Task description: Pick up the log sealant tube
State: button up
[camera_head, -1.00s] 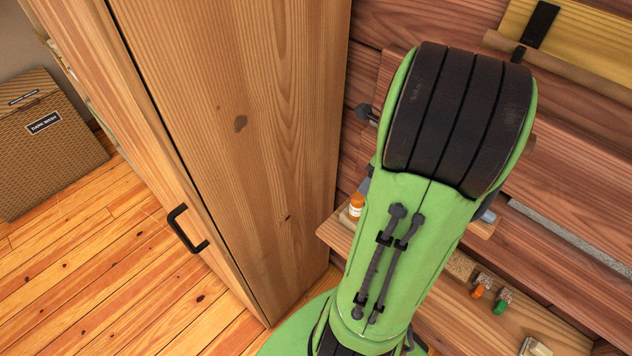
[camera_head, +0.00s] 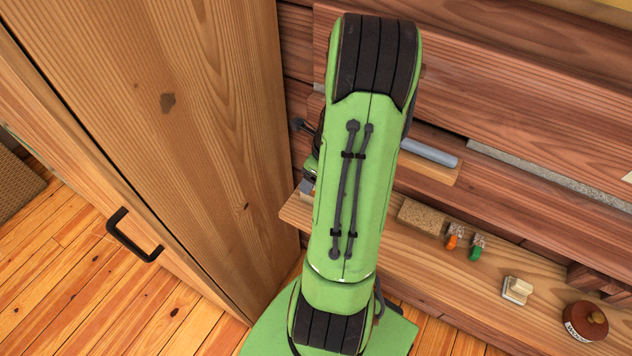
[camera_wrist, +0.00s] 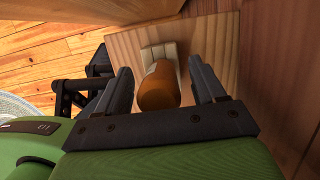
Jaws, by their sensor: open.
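In the wrist view, an orange-brown cylinder (camera_wrist: 158,88) shows between the two dark fingers of my gripper (camera_wrist: 160,70), with a gap on each side. The fingers are apart and hold nothing. A pale cream piece (camera_wrist: 153,51) shows just beyond the cylinder. In the head view, a grey tube (camera_head: 430,152) lies on a small wooden ledge, its left part hidden by my arm. I cannot tell for certain which of these is the log sealant tube. My gripper is mostly hidden behind my arm there.
A wooden cabinet (camera_head: 160,150) with a black handle (camera_head: 134,236) stands close on the left. The lower shelf holds a cork-like block (camera_head: 421,217), small orange and green-handled items (camera_head: 476,248), a cream block (camera_head: 517,290) and a brown round pot (camera_head: 585,321).

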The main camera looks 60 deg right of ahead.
jog(key=c, duration=1)
